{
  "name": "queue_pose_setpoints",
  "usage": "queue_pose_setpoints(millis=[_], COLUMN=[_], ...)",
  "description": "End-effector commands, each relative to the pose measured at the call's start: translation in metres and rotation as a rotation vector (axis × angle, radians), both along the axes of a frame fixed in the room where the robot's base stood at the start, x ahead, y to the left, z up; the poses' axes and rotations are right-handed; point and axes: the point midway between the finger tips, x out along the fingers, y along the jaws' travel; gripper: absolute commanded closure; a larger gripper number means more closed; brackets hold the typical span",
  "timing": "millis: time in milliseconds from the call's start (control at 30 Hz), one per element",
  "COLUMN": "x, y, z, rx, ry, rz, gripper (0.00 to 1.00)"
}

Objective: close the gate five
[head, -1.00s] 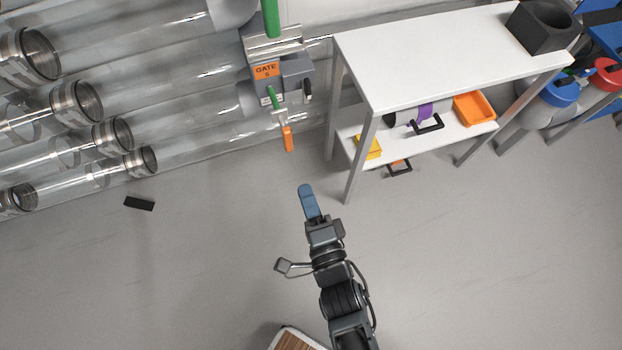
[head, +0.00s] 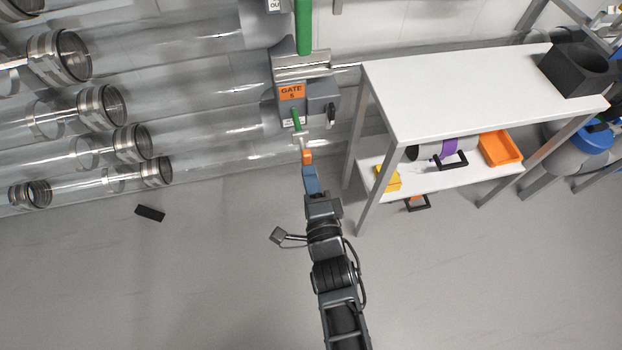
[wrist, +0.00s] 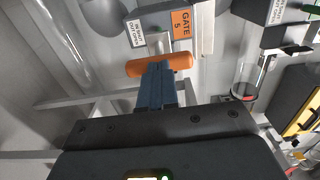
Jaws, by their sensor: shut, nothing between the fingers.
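The gate unit (head: 291,96) with an orange GATE label, read as 5 in the wrist view (wrist: 181,22), is fixed on the clear tubes at upper centre. The orange handle also lies across the wrist view (wrist: 180,64). My gripper (head: 309,172) is shut and empty, with its blue fingertips at the lower end of the handle. In the wrist view the fingertips (wrist: 157,70) overlap the handle's near side; I cannot tell whether they touch it.
A white shelf table (head: 460,85) stands close on the right, its leg near my arm. It carries a black holder (head: 575,70) and, below, an orange tray (head: 501,148). A black block (head: 150,213) lies on the floor at left.

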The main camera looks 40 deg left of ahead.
Motion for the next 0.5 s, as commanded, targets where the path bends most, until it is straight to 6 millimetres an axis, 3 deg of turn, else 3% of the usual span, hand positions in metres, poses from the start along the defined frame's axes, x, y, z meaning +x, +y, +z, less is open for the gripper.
queue_pose_setpoints(millis=[167, 500], x=[0.005, 0.048], y=[0.005, 0.056], z=[-0.002, -0.006], rx=[0.002, 0.003], ry=[-0.001, -0.003], rz=[0.000, 0.000], gripper=[1.00, 1.00])
